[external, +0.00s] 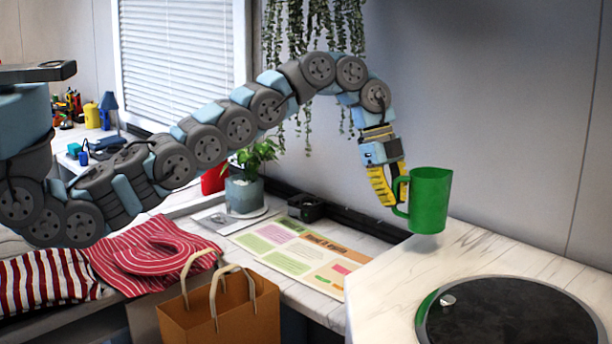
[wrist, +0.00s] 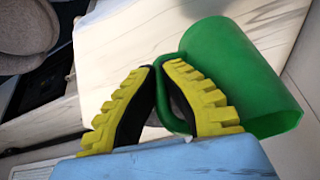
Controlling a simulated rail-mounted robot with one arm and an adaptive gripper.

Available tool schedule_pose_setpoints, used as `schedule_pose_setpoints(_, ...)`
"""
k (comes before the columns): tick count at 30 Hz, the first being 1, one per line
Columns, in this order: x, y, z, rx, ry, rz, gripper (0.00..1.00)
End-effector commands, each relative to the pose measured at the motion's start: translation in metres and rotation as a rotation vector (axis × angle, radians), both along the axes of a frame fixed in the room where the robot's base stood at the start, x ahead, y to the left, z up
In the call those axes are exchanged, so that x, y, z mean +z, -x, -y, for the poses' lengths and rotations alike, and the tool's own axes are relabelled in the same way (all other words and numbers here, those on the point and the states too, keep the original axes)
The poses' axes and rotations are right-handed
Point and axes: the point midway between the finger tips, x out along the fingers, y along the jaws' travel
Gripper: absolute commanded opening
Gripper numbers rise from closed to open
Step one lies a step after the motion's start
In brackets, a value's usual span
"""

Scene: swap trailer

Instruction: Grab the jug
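The jug is a plain green mug-like vessel with a side handle. In the external view the jug (external: 431,199) is upright at the back left corner of the white counter, seemingly just above it, with a soft shadow below. My gripper (external: 399,194) reaches down at its left side, yellow fingers at the handle. In the wrist view the jug (wrist: 235,75) lies to the right of my gripper (wrist: 162,68). The fingertips are close together with the green handle between them, so my gripper is shut on the handle.
A round dark turntable-like disc (external: 510,318) is set in the white marbled counter (external: 385,290). A colourful printed sheet (external: 300,252), a potted plant (external: 244,190), a brown paper bag (external: 220,310) and striped cloth (external: 150,250) are left. The wall is close behind the jug.

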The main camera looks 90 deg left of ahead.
Motion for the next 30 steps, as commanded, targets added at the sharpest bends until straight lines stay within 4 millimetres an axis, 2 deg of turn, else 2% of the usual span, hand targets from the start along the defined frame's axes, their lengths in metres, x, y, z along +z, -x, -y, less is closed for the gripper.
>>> schedule_pose_setpoints(12, 0.03, 0.023, -0.009, 0.003, -0.004, 0.005, 0.0)
schedule_pose_setpoints(30, 0.038, 0.034, -0.014, 0.003, -0.004, 0.006, 0.0)
